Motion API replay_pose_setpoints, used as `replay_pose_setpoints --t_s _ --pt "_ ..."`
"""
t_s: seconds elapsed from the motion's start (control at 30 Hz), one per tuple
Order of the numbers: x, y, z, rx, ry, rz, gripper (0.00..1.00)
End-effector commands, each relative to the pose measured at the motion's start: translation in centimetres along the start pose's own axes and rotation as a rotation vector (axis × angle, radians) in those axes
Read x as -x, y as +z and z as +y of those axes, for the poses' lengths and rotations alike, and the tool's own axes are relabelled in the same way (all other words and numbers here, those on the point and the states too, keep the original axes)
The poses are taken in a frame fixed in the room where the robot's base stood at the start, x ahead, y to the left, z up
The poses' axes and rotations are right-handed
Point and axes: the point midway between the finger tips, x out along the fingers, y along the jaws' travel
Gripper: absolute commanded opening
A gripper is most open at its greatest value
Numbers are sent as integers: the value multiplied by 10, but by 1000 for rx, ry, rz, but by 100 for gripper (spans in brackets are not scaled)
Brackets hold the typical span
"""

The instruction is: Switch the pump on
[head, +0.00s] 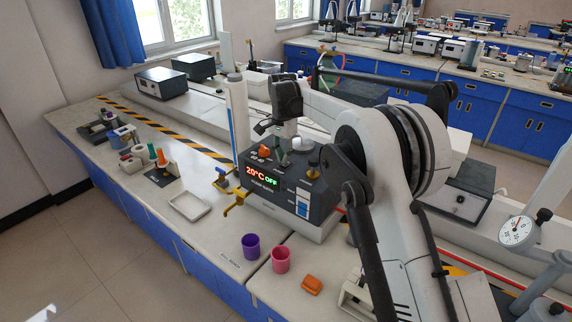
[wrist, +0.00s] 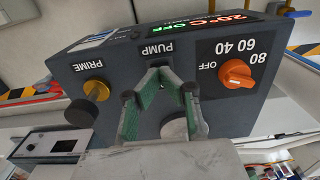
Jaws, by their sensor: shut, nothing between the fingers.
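The dark grey control box (head: 262,182) stands on the bench below my arm. Its display (head: 262,175) reads 20°C OFF; in the wrist view the display (wrist: 245,22) appears upside down. The wrist view shows the box's panel with an orange knob (wrist: 237,74) by the marks OFF, 40, 60 and 80. A brass knob (wrist: 96,90) sits by the label PRIME. My gripper (wrist: 161,76) is shut and empty, its tips over the panel just by the label PUMP (wrist: 158,48). The fingers cover the spot by that label, so any switch there is hidden. Contact cannot be told.
A purple cup (head: 251,246) and a pink cup (head: 281,260) stand in front of the box. A white tray (head: 190,205) lies to the left. Yellow taps (head: 234,199) stick out beside the box. A tall white column (head: 237,115) rises behind it.

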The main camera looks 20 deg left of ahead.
Motion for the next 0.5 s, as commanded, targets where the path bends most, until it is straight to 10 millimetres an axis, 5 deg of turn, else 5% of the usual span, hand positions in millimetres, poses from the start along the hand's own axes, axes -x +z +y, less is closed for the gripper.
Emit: replay_pose_setpoints --t_s 0.5 --pt "-7 0 0 0 0 0 0"
